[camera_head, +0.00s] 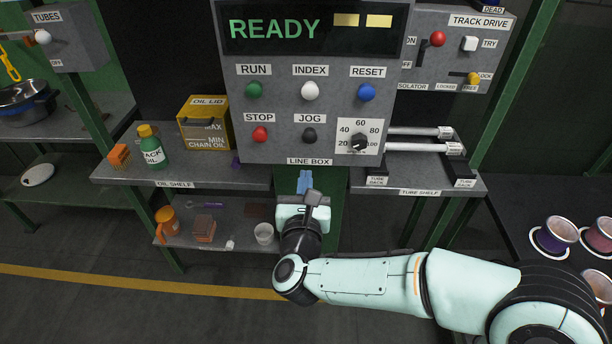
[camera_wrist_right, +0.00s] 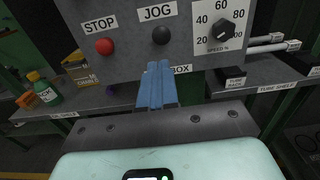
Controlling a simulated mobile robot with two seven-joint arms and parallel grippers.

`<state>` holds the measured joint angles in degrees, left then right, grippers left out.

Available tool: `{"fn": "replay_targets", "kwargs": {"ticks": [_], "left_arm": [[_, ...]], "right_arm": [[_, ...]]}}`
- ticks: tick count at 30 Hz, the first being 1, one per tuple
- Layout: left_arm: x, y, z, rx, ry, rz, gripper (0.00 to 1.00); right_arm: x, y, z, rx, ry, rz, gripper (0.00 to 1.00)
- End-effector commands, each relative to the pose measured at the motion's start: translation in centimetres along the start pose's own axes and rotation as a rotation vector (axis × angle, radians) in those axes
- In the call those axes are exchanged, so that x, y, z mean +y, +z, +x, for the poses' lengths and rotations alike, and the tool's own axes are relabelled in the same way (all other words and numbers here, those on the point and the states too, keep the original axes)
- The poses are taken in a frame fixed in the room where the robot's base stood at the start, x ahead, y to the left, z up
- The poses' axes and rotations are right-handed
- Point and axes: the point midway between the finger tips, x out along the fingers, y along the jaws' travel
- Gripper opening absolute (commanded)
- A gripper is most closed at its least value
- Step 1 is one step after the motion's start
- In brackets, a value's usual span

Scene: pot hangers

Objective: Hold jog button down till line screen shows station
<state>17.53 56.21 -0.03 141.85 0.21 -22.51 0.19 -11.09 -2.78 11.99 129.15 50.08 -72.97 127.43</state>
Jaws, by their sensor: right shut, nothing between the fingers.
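The line box (camera_head: 285,138) is a grey panel. Its line screen (camera_head: 275,28) reads READY in green with two yellow bars. The black jog button (camera_head: 309,135) sits under the JOG label, and it also shows in the right wrist view (camera_wrist_right: 162,35). My right gripper (camera_head: 305,178) is below the panel's bottom edge, under the jog button, apart from it. Its blue fingers (camera_wrist_right: 157,75) are shut and empty, pointing up toward the button in the right wrist view. My left gripper is in neither view.
Near the jog button are the red stop button (camera_head: 260,134), white index button (camera_head: 309,90) and speed dial (camera_head: 360,142). The oil shelf (camera_head: 222,180) holds a green bottle (camera_head: 152,148) and a yellow oil box (camera_head: 205,123). The tube shelf (camera_head: 440,180) is to the right.

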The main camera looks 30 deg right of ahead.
Motion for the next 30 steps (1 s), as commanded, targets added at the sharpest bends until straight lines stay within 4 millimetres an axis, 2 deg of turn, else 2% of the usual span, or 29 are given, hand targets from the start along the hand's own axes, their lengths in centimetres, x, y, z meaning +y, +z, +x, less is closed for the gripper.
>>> {"fn": "replay_targets", "kwargs": {"ticks": [1,9,15,21,30], "left_arm": [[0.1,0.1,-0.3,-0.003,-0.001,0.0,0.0],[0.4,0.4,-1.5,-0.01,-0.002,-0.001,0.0],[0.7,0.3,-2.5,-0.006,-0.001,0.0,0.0],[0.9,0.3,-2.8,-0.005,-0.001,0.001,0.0],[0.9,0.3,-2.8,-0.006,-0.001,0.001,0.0]], "right_arm": [[-0.1,0.1,1.2,0.002,-0.006,0.0,0.0],[-0.1,0.1,7.0,0.001,-0.004,-0.001,0.0],[-0.1,0.1,10.1,0.0,-0.003,0.0,0.0],[0.0,0.0,11.3,0.001,-0.001,-0.001,0.0],[0.0,0.0,11.3,0.0,0.0,0.0,0.0]]}}
